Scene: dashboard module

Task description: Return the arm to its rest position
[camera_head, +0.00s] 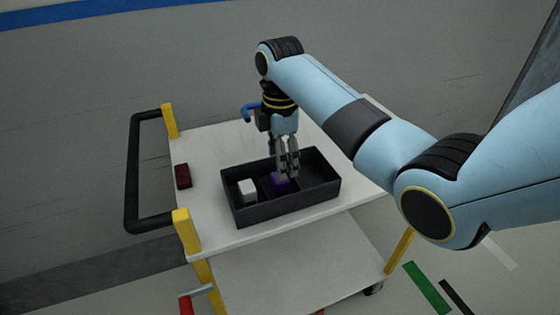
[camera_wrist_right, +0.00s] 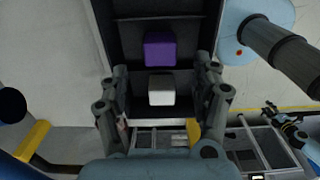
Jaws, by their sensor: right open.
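My right arm comes in from the right. Its gripper (camera_head: 287,170) points down over the middle of the black tray (camera_head: 292,210), with its fingers open. A purple cube (camera_head: 280,182) lies in the tray just below the fingertips, partly hidden by them. A white cube (camera_head: 247,189) lies in the tray's left compartment. In the right wrist view the purple cube (camera_wrist_right: 159,50) and the white cube (camera_wrist_right: 161,90) both lie in the tray, and the spread fingers (camera_wrist_right: 163,98) hold nothing. My left gripper is not in view.
The tray stands on the white top of a cart (camera_head: 207,146) with yellow posts and a black handle (camera_head: 131,172). A dark red block (camera_head: 182,176) lies on the left of the top. A blue bent piece (camera_head: 250,112) shows beside my wrist. A grey wall is behind.

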